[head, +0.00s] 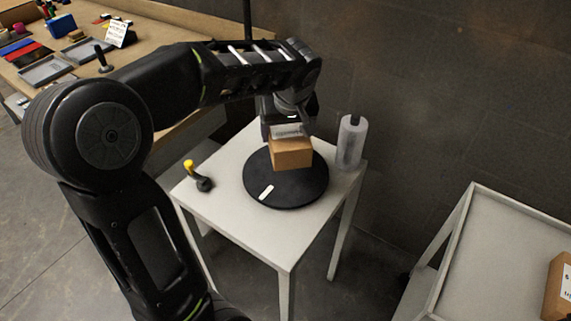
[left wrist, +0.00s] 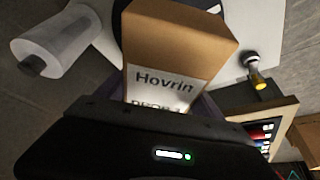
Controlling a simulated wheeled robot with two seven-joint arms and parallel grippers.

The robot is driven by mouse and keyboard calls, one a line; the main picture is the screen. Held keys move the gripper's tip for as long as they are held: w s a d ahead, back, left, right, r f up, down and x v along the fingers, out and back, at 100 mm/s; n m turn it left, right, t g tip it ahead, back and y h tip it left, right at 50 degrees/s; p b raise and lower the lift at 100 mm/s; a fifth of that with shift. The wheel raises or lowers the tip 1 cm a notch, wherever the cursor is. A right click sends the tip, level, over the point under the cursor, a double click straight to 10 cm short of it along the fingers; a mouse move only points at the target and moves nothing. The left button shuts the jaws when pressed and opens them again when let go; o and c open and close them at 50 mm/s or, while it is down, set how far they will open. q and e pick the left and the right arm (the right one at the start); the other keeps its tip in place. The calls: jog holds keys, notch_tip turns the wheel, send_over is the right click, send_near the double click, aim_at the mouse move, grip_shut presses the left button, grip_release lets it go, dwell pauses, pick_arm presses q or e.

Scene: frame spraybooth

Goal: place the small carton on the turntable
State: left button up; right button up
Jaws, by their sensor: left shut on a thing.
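The small carton (head: 291,152) is a brown box, held over the round black turntable (head: 262,177) on a white table. I cannot tell whether its underside touches the disc. My left gripper (head: 287,131) comes down from above and is shut on the carton. In the left wrist view the carton (left wrist: 182,42) fills the top middle, with a white label reading "Hovrin" facing the camera. The turntable is mostly hidden behind it there. A white mark lies on the turntable's front left part. My right gripper is not in view.
A pale roll on a dark post (head: 351,142) stands at the table's right corner. A yellow-and-black tool (head: 198,175) is at the left corner. A cluttered wooden bench (head: 165,45) is behind left. A tray-topped cart (head: 495,260) with another carton (head: 557,290) is at right.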

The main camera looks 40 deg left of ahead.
pick_arm(q)
jog(key=shift+r, duration=0.15)
jog(key=shift+f, duration=0.5)
send_over(286, 173)
jog(key=shift+w+a+f, duration=0.1)
jog(key=shift+w+f, duration=0.05)
jog(key=shift+f, duration=1.2)
jog(key=shift+w+a+f, duration=0.1)
jog(key=shift+f, duration=1.25)
jog(key=shift+f, duration=1.9)
jog(key=shift+f, duration=0.15)
jog(key=o, duration=1.9)
jog(key=shift+o, duration=0.2)
